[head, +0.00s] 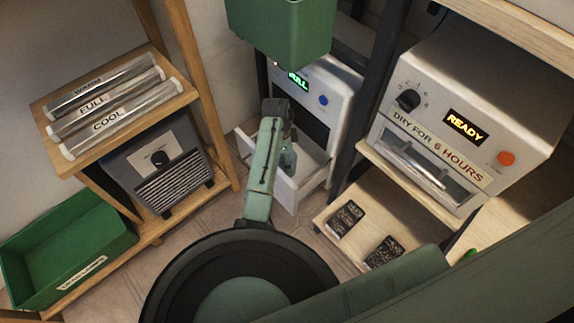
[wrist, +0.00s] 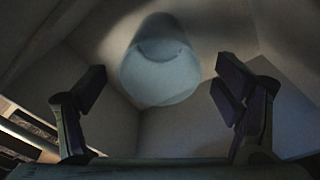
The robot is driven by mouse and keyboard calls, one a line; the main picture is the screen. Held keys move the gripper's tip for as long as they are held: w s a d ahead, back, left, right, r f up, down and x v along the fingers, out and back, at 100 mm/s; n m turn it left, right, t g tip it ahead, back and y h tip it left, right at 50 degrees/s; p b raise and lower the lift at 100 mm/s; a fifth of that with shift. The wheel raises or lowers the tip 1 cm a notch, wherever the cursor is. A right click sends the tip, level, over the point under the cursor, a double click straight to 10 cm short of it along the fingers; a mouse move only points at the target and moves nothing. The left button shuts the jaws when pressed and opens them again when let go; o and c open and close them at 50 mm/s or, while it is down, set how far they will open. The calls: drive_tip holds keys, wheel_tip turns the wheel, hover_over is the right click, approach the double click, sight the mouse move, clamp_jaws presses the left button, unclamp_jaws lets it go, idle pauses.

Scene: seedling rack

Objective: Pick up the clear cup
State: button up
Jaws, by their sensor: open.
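A pale, bluish cup (wrist: 160,75) shows in the wrist view, near the top middle, inside a light-walled space. It looks more cloudy than clear in the dim light. My gripper (wrist: 163,82) is open, with one dark finger to the left and one to the right of the cup in the picture. Gaps show between the cup and both fingers, and nothing is held. In the head view my arm reaches into the pulled-out white drawer (head: 301,188) of a white machine (head: 338,92). I cannot make out the cup clearly there.
The drawer walls stand close around my gripper. A green bin (head: 280,30) hangs above the machine. A dryer reading READY (head: 465,120) is on the right shelf, above two dark packets (head: 346,218). At left are clear tubes (head: 105,105), a heater (head: 158,165) and a green tray (head: 70,245).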

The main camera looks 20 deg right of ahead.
drive_tip(key=shift+c, duration=0.4)
drive_tip(key=c, duration=1.6)
drive_tip(key=shift+r, duration=0.2)
